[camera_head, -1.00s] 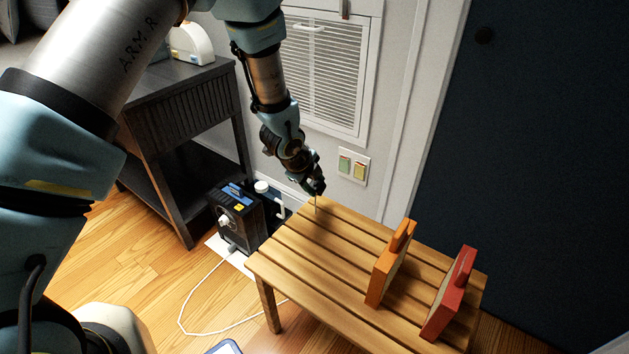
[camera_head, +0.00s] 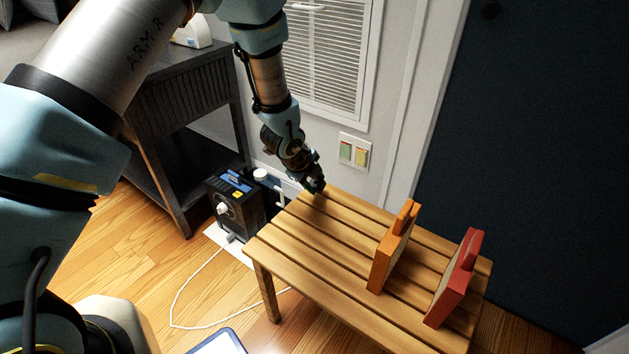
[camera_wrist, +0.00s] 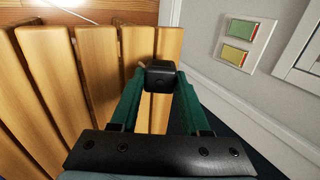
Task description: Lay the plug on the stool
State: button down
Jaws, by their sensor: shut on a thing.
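The plug (camera_wrist: 162,75) is a small black block between my gripper's green fingertips in the wrist view, with a pale thin piece at its left side. My gripper (camera_head: 318,188) is shut on it at the back left corner of the stool, very low over the slats. In the head view the plug is too small and dark to tell from the fingertips. The stool (camera_head: 318,240) is a light wooden slatted one; its slats (camera_wrist: 50,75) also fill the left of the wrist view. I cannot tell whether the plug touches the slats.
An orange block-like item (camera_head: 389,258) and a red one (camera_head: 452,285) stand on the stool's right half. A black box (camera_head: 229,205) with a white cable stands on the floor at left. A wall plate (camera_head: 353,151) is close behind my gripper. The stool's left half is clear.

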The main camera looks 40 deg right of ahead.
jog(key=shift+f+b, duration=0.7)
jog(key=shift+f, duration=0.3)
jog(key=shift+c, duration=1.5)
grip_release()
jog(key=p+v, duration=0.1)
jog(key=v, duration=0.9)
jog(key=shift+a+r, duration=0.15)
jog(key=shift+r, duration=0.25)
